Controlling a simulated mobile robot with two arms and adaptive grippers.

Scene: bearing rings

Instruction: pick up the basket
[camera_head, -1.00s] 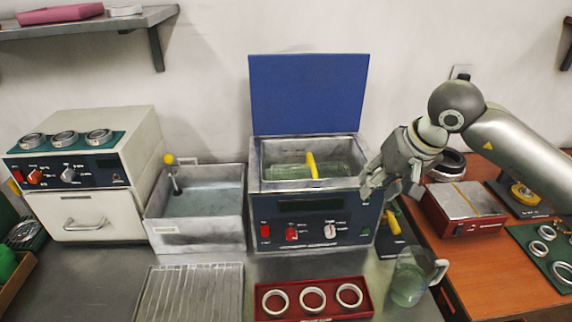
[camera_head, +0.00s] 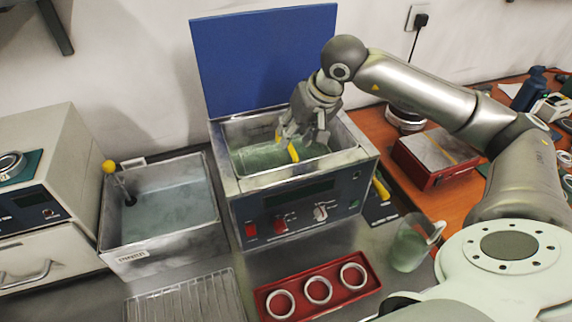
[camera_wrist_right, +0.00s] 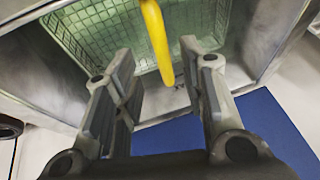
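The basket (camera_head: 258,158) is a greenish mesh basket inside the open tank of the ultrasonic cleaner (camera_head: 300,213). It has a yellow handle (camera_head: 293,152). In the right wrist view the basket mesh (camera_wrist_right: 105,33) fills the upper part, and the yellow handle (camera_wrist_right: 157,40) comes down between the fingers. My right gripper (camera_head: 303,143) is over the tank at the handle. Its two fingers (camera_wrist_right: 160,92) are apart on either side of the handle's line, with clear gaps, and hold nothing. My left gripper is not in view.
The cleaner's blue lid (camera_head: 262,58) stands open behind the tank. A red tray (camera_head: 335,290) with three rings, a rack (camera_head: 190,300) and a glass jug (camera_head: 407,245) stand in front. A red device (camera_head: 435,160) is on the right.

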